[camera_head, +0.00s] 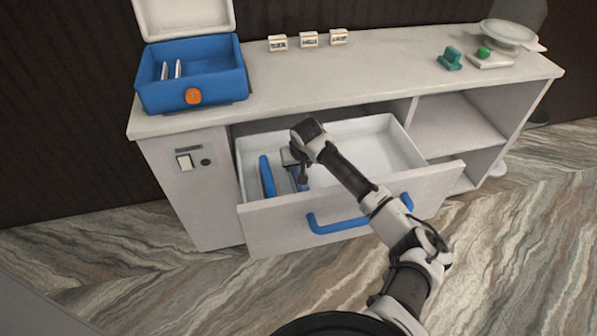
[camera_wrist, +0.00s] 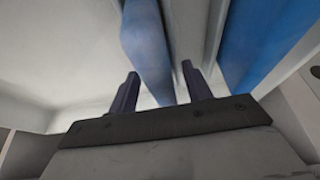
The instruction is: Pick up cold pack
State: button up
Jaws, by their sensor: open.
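Two blue slab-like packs stand on edge in the open white drawer (camera_head: 375,143). The left one (camera_head: 267,176) shows clearly in the head view. The other (camera_head: 301,179) is partly hidden under my gripper (camera_head: 294,165). In the wrist view, one blue pack (camera_wrist: 148,45) appears between the lines of my two open fingers (camera_wrist: 160,80), and the other blue pack (camera_wrist: 262,38) is at the upper right. My gripper points down into the left part of the drawer and holds nothing. I cannot tell whether the fingers touch a pack.
A blue box (camera_head: 215,88) with an open white lid and an orange latch stands on the counter (camera_head: 300,85). Several small labelled blocks (camera_head: 309,39), a green item (camera_head: 450,59) and a scale (camera_head: 508,34) are behind. The drawer's right part is empty. Its front wall has a blue handle (camera_head: 340,225).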

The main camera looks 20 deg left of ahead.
jog(key=shift+c, duration=0.3)
grip_shut()
jog(key=shift+r, duration=0.2)
notch_tip(320, 180, up, 10)
jog(key=shift+r+b, duration=0.1)
jog(key=shift+b, duration=0.8)
